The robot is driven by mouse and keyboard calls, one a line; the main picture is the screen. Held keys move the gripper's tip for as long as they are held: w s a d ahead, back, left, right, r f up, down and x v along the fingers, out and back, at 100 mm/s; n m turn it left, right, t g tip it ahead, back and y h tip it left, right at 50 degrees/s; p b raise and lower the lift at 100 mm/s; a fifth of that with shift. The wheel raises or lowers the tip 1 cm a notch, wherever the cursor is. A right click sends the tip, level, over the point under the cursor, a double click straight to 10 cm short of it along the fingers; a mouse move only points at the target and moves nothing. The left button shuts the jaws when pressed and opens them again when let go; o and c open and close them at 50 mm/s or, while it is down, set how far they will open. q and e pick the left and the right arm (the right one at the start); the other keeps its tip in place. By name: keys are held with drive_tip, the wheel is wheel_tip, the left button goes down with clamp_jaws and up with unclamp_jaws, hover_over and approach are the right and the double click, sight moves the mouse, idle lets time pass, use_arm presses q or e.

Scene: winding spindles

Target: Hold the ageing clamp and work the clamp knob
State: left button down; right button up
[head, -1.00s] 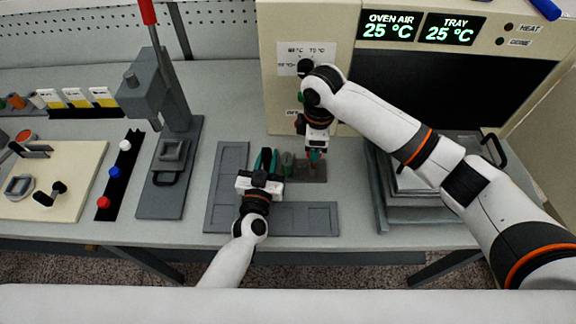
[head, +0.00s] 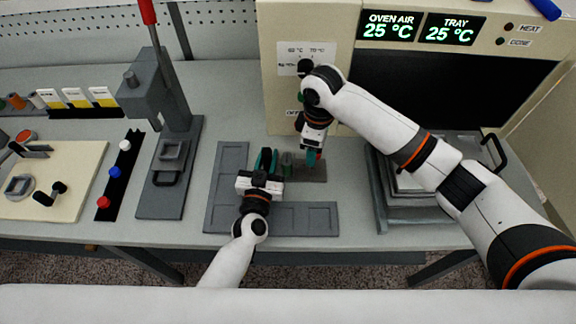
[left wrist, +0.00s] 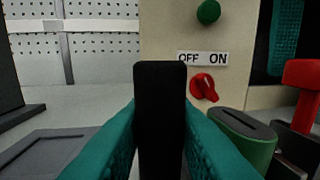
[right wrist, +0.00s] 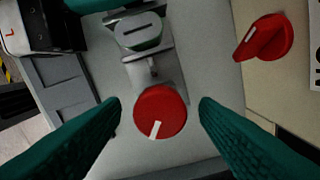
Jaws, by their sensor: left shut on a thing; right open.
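The ageing clamp stands on the bench in front of the oven. In the right wrist view its grey body (right wrist: 150,68) holds a slotted grey-green piece (right wrist: 138,30). The same piece looks green in the left wrist view (left wrist: 240,138). The red clamp knob (right wrist: 160,111) has a white mark pointing down and slightly left. My left gripper (head: 267,163) is shut on a black upright handle (left wrist: 160,115), apparently the clamp's. My right gripper (right wrist: 160,105) is open, its fingers either side of the knob with gaps showing. In the head view, the right gripper (head: 311,158) hides most of the knob.
The oven front (head: 300,90) stands close behind the clamp, with a red OFF/ON switch (left wrist: 203,87). A grey marked area (head: 290,218) lies in front. A press (head: 165,150) stands left, stacked trays (head: 410,205) right.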

drive_tip(key=n, duration=0.6)
drive_tip(key=shift+n, duration=0.3)
drive_tip(key=n, duration=0.5)
drive_tip(key=shift+n, duration=0.4)
drive_tip(key=c, duration=1.1)
drive_tip(key=m, duration=1.2)
drive_tip(key=shift+m, duration=0.3)
drive_tip(key=o, duration=1.1)
